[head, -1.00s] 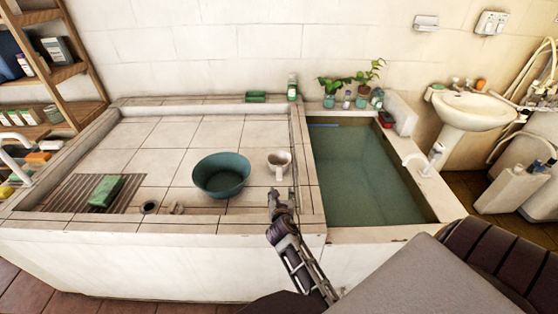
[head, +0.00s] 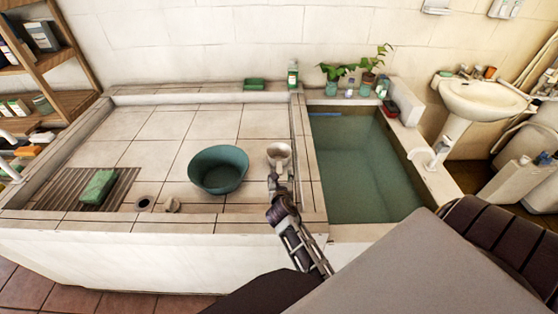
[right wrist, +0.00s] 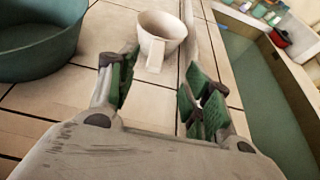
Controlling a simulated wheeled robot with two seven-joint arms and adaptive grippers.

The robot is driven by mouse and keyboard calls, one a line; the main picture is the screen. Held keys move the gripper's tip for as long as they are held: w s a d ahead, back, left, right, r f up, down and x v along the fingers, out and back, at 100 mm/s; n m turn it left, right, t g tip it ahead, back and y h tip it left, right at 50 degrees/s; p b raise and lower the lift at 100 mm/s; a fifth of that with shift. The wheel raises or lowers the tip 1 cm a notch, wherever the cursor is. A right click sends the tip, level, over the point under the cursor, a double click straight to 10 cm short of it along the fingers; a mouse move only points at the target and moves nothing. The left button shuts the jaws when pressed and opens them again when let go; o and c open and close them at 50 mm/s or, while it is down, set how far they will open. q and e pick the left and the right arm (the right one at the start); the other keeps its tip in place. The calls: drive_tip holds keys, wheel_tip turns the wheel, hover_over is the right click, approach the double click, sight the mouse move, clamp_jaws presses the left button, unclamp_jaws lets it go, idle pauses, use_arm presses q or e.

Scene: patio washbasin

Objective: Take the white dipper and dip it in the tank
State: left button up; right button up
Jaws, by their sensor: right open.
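The white dipper (head: 278,154) stands upright on the tiled basin floor, beside the ledge by the tank. In the right wrist view the dipper (right wrist: 163,36) lies ahead, its handle pointing toward my right gripper. My right gripper (head: 279,186) is open, just short of the handle; in the right wrist view its green-padded fingers (right wrist: 158,88) are spread with the handle tip between and a little beyond them. The tank (head: 365,165), full of greenish water, is to the right; its water also shows in the right wrist view (right wrist: 262,85). My left gripper is out of view.
A teal bowl (head: 218,170) stands just left of the dipper. A raised tiled ledge (head: 312,185) separates basin and tank. A green block (head: 98,187) lies on a slatted rack at left. Plants and small jars (head: 349,88) line the tank's back edge.

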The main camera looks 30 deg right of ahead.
sight(279, 166)
drive_tip(key=shift+x, duration=4.4)
drive_tip(key=shift+f+b, duration=0.1)
drive_tip(key=shift+b, duration=0.2)
drive_tip(key=shift+x, duration=1.45)
drive_tip(key=shift+b+x, duration=0.3)
drive_tip(key=shift+x, duration=0.75)
drive_tip(key=shift+a+f, duration=0.15)
drive_tip(key=shift+f, duration=0.05)
clamp_jaws()
